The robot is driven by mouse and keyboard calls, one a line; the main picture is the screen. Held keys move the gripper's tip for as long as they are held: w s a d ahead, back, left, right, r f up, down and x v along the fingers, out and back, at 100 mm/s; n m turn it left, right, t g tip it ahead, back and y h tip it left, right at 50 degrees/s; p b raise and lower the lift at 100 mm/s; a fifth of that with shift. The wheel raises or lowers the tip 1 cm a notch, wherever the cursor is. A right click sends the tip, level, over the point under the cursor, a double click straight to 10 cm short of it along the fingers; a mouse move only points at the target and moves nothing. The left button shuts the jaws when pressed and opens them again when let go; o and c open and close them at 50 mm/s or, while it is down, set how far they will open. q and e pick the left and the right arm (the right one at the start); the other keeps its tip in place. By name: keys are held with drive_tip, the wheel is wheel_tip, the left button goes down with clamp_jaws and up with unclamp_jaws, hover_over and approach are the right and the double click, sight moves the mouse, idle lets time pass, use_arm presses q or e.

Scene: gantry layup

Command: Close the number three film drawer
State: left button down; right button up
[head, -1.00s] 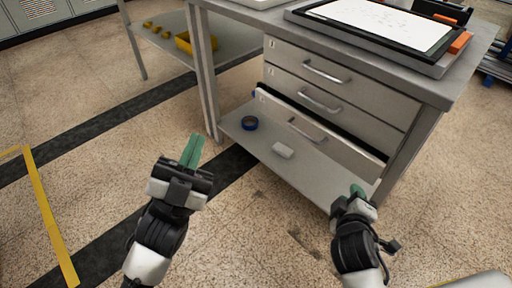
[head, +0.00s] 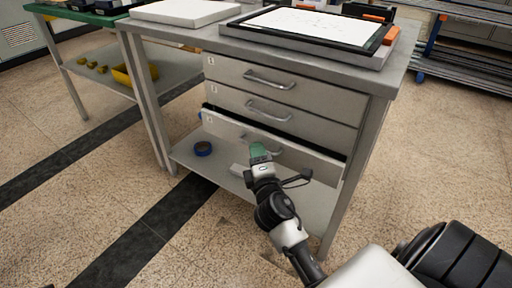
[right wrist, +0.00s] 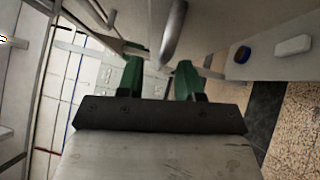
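The number three film drawer (head: 318,162) is the lowest of three grey drawers in the bench. It stands partly pulled out, with a dark gap along its top edge. Its metal bar handle (head: 272,150) is partly hidden behind my right gripper (head: 259,150), which is in front of the drawer face. In the right wrist view my right gripper (right wrist: 159,78) has its two green fingers apart with nothing between them. A metal bar handle (right wrist: 174,34) shows just beyond the fingers; I cannot tell whether they touch it. My left gripper is out of view.
The two drawers above (head: 280,84) look shut. A framed white sheet (head: 310,24) lies on the bench top. Floor in front is clear.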

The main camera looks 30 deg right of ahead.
drive_tip(key=shift+x, duration=0.85)
drive_tip(key=shift+c, duration=0.5)
clamp_jaws()
